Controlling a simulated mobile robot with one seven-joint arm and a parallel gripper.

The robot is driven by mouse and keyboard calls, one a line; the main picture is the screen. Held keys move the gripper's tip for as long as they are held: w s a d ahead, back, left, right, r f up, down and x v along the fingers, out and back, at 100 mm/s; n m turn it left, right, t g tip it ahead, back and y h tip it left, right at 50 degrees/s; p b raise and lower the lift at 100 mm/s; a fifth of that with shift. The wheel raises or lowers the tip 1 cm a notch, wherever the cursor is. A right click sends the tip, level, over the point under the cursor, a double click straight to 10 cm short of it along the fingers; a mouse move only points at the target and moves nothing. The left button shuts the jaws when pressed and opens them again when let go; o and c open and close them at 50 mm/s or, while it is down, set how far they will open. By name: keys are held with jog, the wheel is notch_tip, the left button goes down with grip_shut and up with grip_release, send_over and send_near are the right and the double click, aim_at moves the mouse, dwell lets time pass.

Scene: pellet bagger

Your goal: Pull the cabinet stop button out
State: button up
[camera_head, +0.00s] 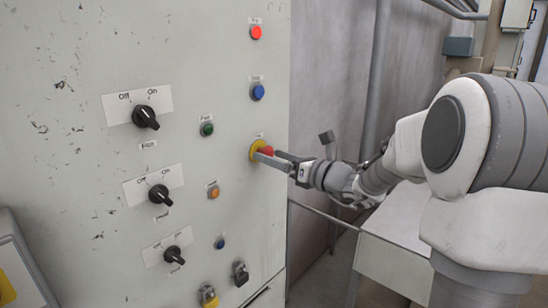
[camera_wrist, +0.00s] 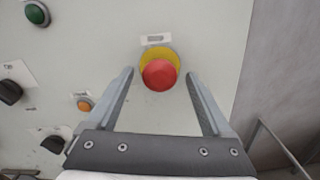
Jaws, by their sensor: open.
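The cabinet stop button (camera_head: 266,151) is a red mushroom head on a yellow round base, on the right part of the cabinet front (camera_head: 75,190). In the wrist view the red head (camera_wrist: 159,75) sits between the two fingertips, with its yellow base showing above and around it. My gripper (camera_head: 264,157) is open, with one finger on each side of the button. It also shows in the wrist view (camera_wrist: 158,75), where there is a gap between each finger and the red head. I cannot tell whether the button is pressed in.
A red button (camera_head: 256,32) and a blue button (camera_head: 257,92) sit above the stop button. A green button (camera_head: 207,129) and an orange button (camera_head: 213,192) lie to the left, with black rotary switches (camera_head: 146,117) beyond. A pale box (camera_head: 385,268) stands to the right of the cabinet.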

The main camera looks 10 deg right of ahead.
jog(key=shift+s, duration=0.1)
jog(key=b+v, duration=0.2)
jog(key=v, duration=1.5)
jog(key=shift+d, duration=0.1)
